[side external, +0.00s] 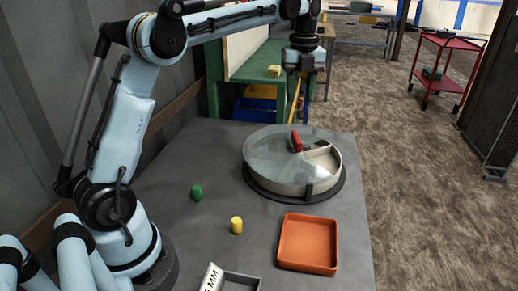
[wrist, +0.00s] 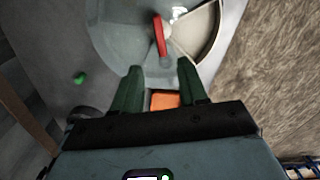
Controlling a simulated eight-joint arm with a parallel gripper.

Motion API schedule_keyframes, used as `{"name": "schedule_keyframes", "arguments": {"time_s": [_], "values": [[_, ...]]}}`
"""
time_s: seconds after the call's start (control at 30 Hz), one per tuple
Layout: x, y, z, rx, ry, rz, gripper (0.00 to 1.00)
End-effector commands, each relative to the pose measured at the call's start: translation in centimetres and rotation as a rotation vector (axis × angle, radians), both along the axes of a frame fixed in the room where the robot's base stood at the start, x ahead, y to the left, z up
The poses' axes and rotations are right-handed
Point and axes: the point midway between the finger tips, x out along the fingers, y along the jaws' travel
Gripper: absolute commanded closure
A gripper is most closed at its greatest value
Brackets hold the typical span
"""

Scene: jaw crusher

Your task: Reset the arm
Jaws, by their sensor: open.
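My gripper (side external: 303,68) hangs pointing down, high above the far part of the grey table (side external: 190,150), behind and above a round drum (side external: 300,186). In the wrist view, the two dark green fingers of my gripper (wrist: 159,72) stand apart with nothing between them. The drum has a clear disc-like top with an open wedge and a red handle (side external: 296,141). The red handle also shows in the wrist view (wrist: 159,35). My gripper touches nothing that I can see.
A green cylinder (side external: 196,192), a yellow cylinder (side external: 237,225), an orange tray (side external: 307,243) and a grey box (side external: 240,281) are on the table. A green bench (side external: 255,67) stands behind. A red trolley (side external: 445,70) stands at the right on open floor.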

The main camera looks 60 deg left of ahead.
Motion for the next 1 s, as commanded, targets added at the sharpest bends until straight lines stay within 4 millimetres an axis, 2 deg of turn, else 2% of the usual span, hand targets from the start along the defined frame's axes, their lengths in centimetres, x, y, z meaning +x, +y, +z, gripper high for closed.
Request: {"name": "schedule_keyframes", "arguments": {"time_s": [0.17,0.27,0.63,0.83,1.0], "values": [[-0.2,-0.2,0.2,0.002,-0.009,0.029,0.57],[-0.9,-0.9,0.5,0.005,-0.036,0.117,0.57],[-6.1,-4.9,1.0,-0.052,-0.225,0.729,0.57],[-9.5,-6.8,0.0,-0.149,-0.316,1.07,0.57],[-12.5,-8.2,-1.7,-0.266,-0.373,1.354,0.57]]}}
